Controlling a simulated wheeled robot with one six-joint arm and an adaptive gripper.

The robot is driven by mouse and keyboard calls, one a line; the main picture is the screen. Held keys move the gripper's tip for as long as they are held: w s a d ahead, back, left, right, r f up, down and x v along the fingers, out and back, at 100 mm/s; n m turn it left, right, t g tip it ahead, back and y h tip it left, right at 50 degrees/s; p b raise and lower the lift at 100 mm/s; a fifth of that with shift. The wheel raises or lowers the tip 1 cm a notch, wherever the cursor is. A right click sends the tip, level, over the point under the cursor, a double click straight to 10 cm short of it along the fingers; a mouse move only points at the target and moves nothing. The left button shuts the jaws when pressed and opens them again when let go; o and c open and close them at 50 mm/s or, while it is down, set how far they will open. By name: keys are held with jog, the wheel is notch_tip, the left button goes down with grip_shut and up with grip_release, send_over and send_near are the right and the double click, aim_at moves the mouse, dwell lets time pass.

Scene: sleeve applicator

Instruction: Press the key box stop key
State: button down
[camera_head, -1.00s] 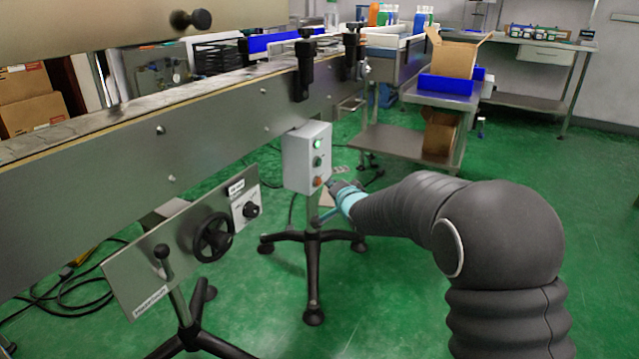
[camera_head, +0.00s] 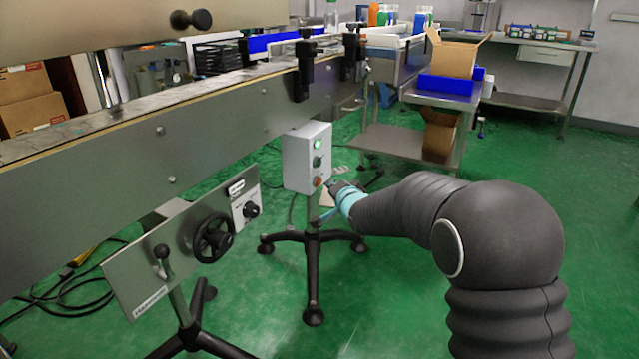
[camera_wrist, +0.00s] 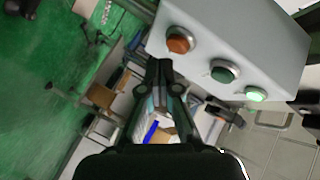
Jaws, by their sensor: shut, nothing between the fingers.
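The key box (camera_head: 301,160) is a light grey box on a stand beside the conveyor. On its face are a lit green key (camera_head: 317,144) at the top, a dark green key (camera_head: 317,161) in the middle and an orange-red key (camera_head: 318,181) at the bottom. In the wrist view the orange-red key (camera_wrist: 180,41) is at the left, then the dark green key (camera_wrist: 222,72) and the lit key (camera_wrist: 255,94). My gripper (camera_head: 332,186) is shut and empty, close to the orange-red key. Its fingertips (camera_wrist: 160,66) appear just below that key in the wrist view; I cannot tell whether they touch it.
The conveyor side (camera_head: 120,165) runs behind the box. A panel with a black handwheel (camera_head: 213,238) stands at the left front. The box's stand has spread black feet (camera_head: 313,316). A steel table with cartons (camera_head: 455,60) is behind. Green floor (camera_head: 590,250) is open at the right.

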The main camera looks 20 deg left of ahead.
jog(key=shift+a, duration=0.2)
jog(key=shift+a, duration=0.25)
jog(key=shift+a, duration=0.4)
dwell(0.7)
jog(key=shift+d, duration=0.85)
jog(key=d+p, duration=0.1)
jog(key=d, duration=0.4)
jog(key=shift+s, duration=0.2)
dwell(0.3)
